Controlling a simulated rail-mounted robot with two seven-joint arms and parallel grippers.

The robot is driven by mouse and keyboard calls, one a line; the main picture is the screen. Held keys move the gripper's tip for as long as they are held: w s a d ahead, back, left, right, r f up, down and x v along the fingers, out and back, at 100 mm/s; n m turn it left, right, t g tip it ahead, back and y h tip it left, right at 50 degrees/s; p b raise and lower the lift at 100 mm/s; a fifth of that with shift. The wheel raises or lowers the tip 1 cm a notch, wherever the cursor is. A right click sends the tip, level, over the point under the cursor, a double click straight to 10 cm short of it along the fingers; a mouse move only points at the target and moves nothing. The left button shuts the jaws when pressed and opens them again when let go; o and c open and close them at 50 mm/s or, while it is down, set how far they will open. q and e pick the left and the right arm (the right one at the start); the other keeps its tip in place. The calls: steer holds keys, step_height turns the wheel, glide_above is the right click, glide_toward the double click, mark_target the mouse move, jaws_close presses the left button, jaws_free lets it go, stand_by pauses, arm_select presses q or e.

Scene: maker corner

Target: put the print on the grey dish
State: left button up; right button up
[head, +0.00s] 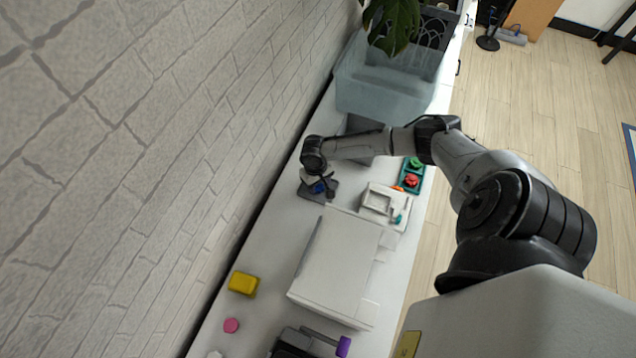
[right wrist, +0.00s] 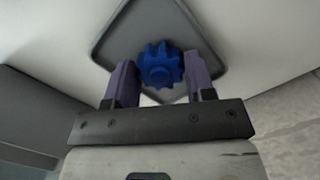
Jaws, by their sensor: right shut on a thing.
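The print is a small blue gear-shaped piece (right wrist: 160,66), also seen as a bit of blue in the head view (head: 319,188). My right gripper (right wrist: 160,82) is shut on it, with one purple-grey finger on each side. The grey dish (right wrist: 113,38) is a square shallow tray with a raised rim, directly behind the print in the right wrist view. In the head view the dish (head: 329,195) lies on the white bench under my right gripper (head: 321,186). I cannot tell whether the print touches the dish. My left gripper is not in view.
A white printer-like box (head: 338,262) stands close to the dish. A small white machine (head: 383,205) and a teal tray with red and green pieces (head: 411,176) are to the right. A clear bin (head: 385,85) stands behind. A yellow block (head: 243,283) and pink disc (head: 231,325) lie in front.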

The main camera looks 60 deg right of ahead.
steer(key=shift+f, duration=0.1)
steer(key=o, duration=0.6)
steer(key=r, duration=0.8)
steer(key=w+r, duration=0.1)
steer(key=r, duration=0.3)
steer(key=shift+w+d+r, duration=0.1)
steer(key=shift+d, duration=0.25)
